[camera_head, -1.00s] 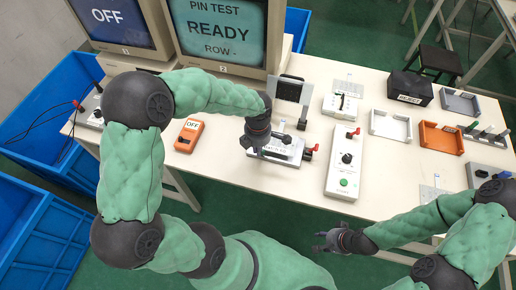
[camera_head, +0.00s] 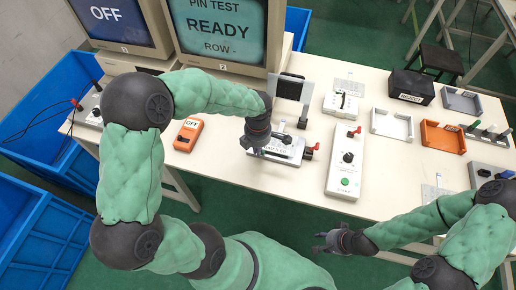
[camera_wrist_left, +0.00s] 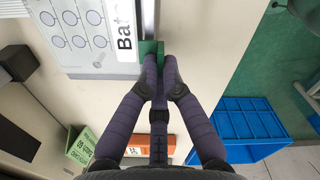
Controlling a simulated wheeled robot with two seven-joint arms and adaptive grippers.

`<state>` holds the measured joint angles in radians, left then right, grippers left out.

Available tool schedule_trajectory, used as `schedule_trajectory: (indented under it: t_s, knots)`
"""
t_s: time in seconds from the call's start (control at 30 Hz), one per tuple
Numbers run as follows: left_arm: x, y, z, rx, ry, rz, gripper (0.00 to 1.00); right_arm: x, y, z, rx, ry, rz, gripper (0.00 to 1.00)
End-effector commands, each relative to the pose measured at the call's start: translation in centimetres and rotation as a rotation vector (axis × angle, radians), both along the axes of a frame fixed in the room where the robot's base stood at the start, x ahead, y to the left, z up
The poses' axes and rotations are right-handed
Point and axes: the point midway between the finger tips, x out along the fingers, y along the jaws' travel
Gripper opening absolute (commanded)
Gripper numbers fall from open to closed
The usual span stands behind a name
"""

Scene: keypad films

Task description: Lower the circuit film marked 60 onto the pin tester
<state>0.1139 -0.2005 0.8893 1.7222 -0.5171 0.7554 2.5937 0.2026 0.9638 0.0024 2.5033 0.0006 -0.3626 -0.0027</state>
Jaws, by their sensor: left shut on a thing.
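My left gripper (camera_head: 256,150) is over the left side of the pin tester (camera_head: 290,158), whose dark lid (camera_head: 290,88) stands raised. In the left wrist view the fingers (camera_wrist_left: 160,62) are shut on a green tab (camera_wrist_left: 147,48) at the edge of a pale film (camera_wrist_left: 75,28) with printed circles and a label starting "Bat". The number 60 is not readable there. In the head view the arm partly hides the film, and I cannot tell whether it touches the tester. My right gripper (camera_head: 328,241) is open and empty, off the table's front edge.
An orange meter (camera_head: 188,135) reads OFF left of the tester. A control box (camera_head: 345,160) stands to its right. Further right are a white tray (camera_head: 391,125), an orange tray (camera_head: 442,138) and a dark box (camera_head: 411,87). A monitor (camera_head: 225,32) shows PIN TEST READY.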

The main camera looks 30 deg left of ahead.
Motion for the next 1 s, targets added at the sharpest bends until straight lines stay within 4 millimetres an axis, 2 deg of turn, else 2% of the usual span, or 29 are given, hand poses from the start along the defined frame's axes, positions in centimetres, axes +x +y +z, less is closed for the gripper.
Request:
schedule_trajectory:
  t_s: [0.77,0.9,1.0]
  knots:
    - [0.0,0.0,-1.8,0.000,0.000,0.000,0.00,0.0,0.0,-1.6,0.000,0.000,0.000,0.40]
    - [0.0,0.0,-1.7,0.000,0.000,0.000,0.34,0.0,0.0,-1.5,0.000,0.000,0.000,0.40]
    - [0.0,0.0,-1.7,0.000,0.000,0.000,0.34,0.0,0.0,-1.5,0.000,0.000,0.000,0.40]
